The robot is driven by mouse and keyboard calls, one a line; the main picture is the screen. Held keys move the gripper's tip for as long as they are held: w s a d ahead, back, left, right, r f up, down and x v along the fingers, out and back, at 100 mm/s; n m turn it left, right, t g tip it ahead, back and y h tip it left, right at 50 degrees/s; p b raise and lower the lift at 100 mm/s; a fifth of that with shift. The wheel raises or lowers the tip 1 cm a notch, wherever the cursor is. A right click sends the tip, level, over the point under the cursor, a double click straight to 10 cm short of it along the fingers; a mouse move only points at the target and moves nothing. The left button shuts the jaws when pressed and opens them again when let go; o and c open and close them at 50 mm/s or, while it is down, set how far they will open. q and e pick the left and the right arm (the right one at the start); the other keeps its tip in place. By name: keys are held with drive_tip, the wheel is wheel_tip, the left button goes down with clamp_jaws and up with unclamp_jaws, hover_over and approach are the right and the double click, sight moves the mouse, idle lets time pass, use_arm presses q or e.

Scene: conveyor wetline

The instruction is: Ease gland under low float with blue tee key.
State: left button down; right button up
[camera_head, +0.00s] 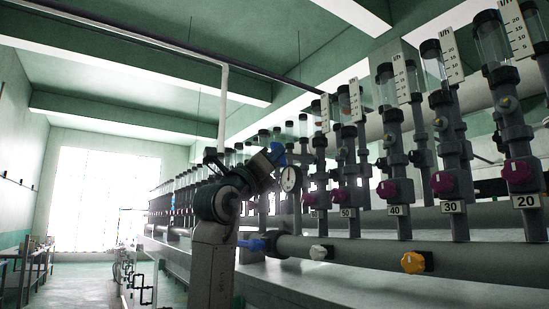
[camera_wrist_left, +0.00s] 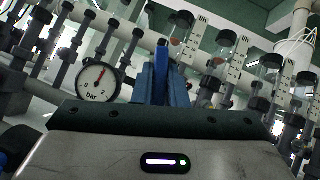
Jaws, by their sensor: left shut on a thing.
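My left gripper (camera_head: 271,158) is raised beside the row of flow meters in the head view. In the left wrist view the gripper (camera_wrist_left: 164,82) is shut on a narrow blue piece, the blue tee key (camera_wrist_left: 162,54). Blue also shows at the fingertips in the head view (camera_head: 279,151). The flow meters (camera_head: 402,130) have clear tubes, grey fittings, purple knobs (camera_head: 387,190) and number tags. An orange-red float (camera_wrist_left: 174,42) shows low in one tube in the wrist view. I cannot tell which gland lies under the low float. The key's tip appears apart from the meters.
A round pressure gauge (camera_head: 290,178) stands close behind the gripper; it also shows in the wrist view (camera_wrist_left: 98,82). The aisle (camera_head: 75,285) at left is open.

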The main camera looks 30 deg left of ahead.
use_arm(q)
drive_tip(key=shift+s+a, duration=0.15)
drive_tip(key=shift+s, duration=0.2)
idle(0.4)
drive_tip(key=shift+s+b, duration=0.2)
drive_tip(key=shift+b, duration=0.1)
drive_tip(key=shift+a, duration=0.1)
idle(0.4)
drive_tip(key=s+a+b, duration=0.2)
drive_tip(key=s+a, duration=0.1)
drive_tip(key=s, duration=0.4)
drive_tip(key=s+a+b, duration=0.3)
drive_tip(key=s, duration=0.5)
drive_tip(key=shift+a, duration=0.15)
drive_tip(key=shift+w, duration=0.15)
idle(1.2)
